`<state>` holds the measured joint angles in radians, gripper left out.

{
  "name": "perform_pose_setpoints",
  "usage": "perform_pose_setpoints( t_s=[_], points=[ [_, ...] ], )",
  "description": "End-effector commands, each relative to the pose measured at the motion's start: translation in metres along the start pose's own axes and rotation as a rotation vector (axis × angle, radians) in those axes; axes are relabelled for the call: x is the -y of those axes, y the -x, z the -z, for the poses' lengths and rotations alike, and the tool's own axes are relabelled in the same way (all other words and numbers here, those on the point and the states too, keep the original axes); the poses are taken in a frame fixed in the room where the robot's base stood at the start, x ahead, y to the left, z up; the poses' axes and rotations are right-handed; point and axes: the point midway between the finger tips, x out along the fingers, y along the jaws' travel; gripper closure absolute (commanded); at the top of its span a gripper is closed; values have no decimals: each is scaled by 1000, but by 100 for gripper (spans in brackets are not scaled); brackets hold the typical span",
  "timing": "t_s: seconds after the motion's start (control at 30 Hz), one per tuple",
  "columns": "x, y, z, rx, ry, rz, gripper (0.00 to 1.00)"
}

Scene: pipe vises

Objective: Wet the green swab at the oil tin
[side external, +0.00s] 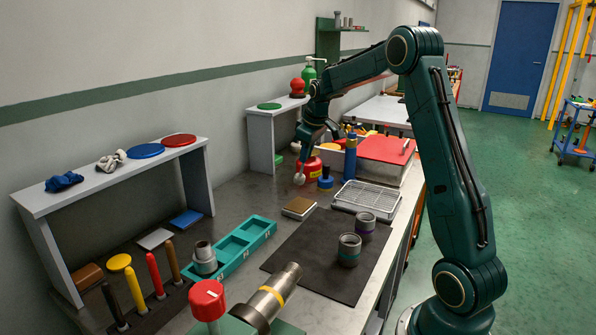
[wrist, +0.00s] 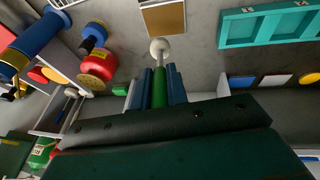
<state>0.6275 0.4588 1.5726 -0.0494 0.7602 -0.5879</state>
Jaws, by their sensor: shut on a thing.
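My gripper (wrist: 161,88) is shut on the green swab (wrist: 159,88), which lies between its blue fingers. The swab's round white head (wrist: 159,47) sticks out past the fingertips; it also shows in the side view (side external: 299,179), pointing down. A red tin with a yellow label (side external: 311,170), which looks like the oil tin, stands just right of the swab head in the side view. In the wrist view the tin (wrist: 97,66) is to the left of the swab head, with a gap between them.
A blue pot (side external: 325,181) and a tall blue bottle (side external: 350,157) stand beside the tin. A wire rack (side external: 366,196), a brown block (side external: 299,208) and a teal tray (side external: 262,227) lie nearer. A white shelf (side external: 261,140) stands behind. Pipe pieces (side external: 349,249) are on the dark mat (side external: 305,262).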

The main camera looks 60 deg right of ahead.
Motion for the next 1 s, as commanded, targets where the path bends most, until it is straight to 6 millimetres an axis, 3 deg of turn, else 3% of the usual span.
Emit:
perform_pose_setpoints(
  t_s=[0.27, 1.0],
  points=[
    [1, -7, -2, 1, 0, 1, 100],
    [10, -53, -17, 1, 0, 1, 100]
  ],
)
